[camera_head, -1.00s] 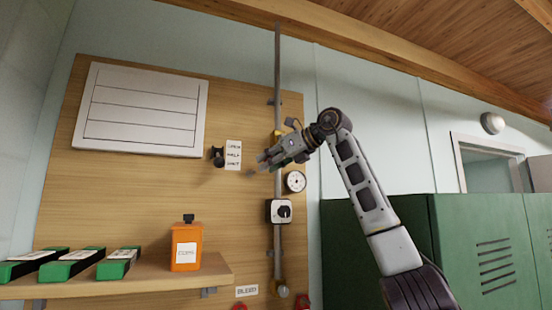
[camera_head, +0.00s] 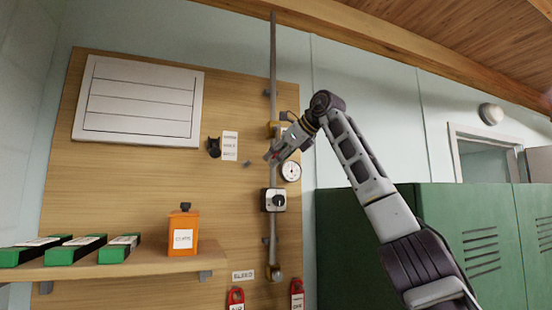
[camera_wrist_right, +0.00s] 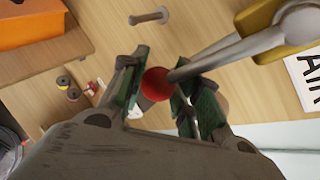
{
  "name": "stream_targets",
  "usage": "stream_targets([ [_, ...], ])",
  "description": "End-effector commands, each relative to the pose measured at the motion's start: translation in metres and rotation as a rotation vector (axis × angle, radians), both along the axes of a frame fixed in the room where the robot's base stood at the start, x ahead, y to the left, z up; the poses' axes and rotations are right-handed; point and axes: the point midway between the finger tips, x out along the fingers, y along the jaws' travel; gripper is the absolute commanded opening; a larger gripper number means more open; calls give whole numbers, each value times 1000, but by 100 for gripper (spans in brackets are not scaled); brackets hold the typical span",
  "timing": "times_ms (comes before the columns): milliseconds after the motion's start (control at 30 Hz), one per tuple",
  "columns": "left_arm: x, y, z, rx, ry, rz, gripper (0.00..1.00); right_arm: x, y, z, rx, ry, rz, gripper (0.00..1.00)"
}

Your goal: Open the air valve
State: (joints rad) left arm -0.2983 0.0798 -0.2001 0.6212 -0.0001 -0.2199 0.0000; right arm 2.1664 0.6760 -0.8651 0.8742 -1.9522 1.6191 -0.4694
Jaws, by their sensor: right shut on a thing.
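The air valve has a yellow body (camera_head: 273,131) on the vertical pipe, partly hidden behind my right gripper in the head view. In the right wrist view its yellow body (camera_wrist_right: 262,25) is at the top right, with a grey lever (camera_wrist_right: 215,60) ending in a red ball knob (camera_wrist_right: 155,84). A white label reading AIR (camera_wrist_right: 307,70) is beside it. My right gripper (camera_head: 270,157) is in front of the pipe, pointing down and left. In the right wrist view its fingers (camera_wrist_right: 157,95) are closed around the red knob. My left gripper is not in view.
Below are a round gauge (camera_head: 290,171) and a box with a black knob (camera_head: 273,200). A black hook (camera_head: 214,147) sits left of the pipe. An orange bottle (camera_head: 183,232) and several green boxes stand on the shelf (camera_head: 130,268). Green lockers (camera_head: 370,245) stand at right.

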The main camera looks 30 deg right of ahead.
Motion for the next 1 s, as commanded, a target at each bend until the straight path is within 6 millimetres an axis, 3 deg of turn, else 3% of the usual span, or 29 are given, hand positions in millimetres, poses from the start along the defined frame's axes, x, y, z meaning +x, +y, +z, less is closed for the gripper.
stream_targets([
  [300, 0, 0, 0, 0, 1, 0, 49, 0, 4, 2, -6, -4, 8, 0],
  [333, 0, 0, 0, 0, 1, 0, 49, 0, 4, 2, -6, -4, 8, 33],
  [467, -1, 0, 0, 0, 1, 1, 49, 0, 4, 1, -5, -3, 7, 50],
  [1000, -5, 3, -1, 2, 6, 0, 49, 0, 1, -1, -1, 2, 2, 51],
])
